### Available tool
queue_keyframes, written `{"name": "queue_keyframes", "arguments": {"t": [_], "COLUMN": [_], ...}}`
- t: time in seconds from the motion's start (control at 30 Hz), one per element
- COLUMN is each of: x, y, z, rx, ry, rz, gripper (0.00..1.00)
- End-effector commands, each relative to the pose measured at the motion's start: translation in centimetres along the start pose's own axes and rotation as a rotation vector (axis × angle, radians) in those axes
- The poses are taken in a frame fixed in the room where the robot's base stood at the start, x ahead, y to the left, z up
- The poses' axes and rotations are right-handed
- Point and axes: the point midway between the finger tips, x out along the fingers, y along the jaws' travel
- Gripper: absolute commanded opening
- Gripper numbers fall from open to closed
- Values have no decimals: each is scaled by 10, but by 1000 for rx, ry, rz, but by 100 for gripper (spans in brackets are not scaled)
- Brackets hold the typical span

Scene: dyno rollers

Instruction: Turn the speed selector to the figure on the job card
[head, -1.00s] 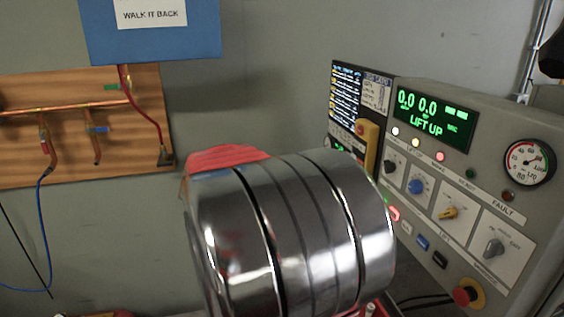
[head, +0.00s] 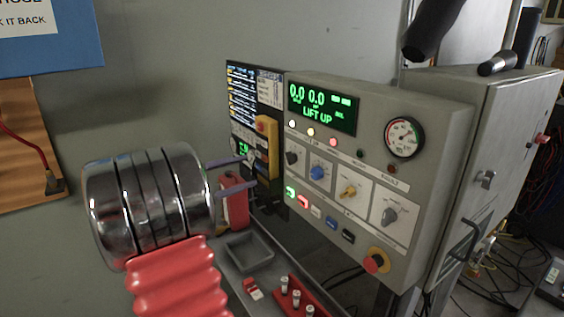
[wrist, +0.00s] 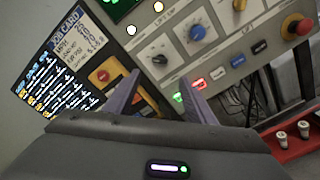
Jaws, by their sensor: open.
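My gripper (head: 235,172) is open and empty, its two purple fingers pointing at the left part of the grey control panel (head: 440,125). In the wrist view my gripper (wrist: 163,78) has its fingers spread below a black pointer knob (wrist: 153,58), apart from it as far as I can tell. This black knob (head: 291,158) is leftmost in a row with a blue knob (head: 317,172), a yellow knob (head: 348,192) and a grey knob (head: 388,215). Their labels are too small to tell which is the speed selector.
A green display (head: 322,107) reads LIFT UP, beside a round gauge (head: 404,137). A yellow box (head: 267,147) juts out near my fingers. A red emergency button (head: 376,262) is low on the panel. A grey tray (head: 249,252) and red rack (head: 291,297) lie below.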

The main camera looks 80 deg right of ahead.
Motion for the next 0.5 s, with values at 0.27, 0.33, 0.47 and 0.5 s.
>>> {"name": "queue_keyframes", "arguments": {"t": [0.27,0.33,0.47,0.5], "x": [29,39,60,66], "y": [-1,-1,-1,-1], "z": [1,0,0,0], "rx": [0,0,0,0], "ry": [-2,-1,-1,-2], "rz": [-3,-3,-3,-4], "gripper": [50,50,50,50]}}
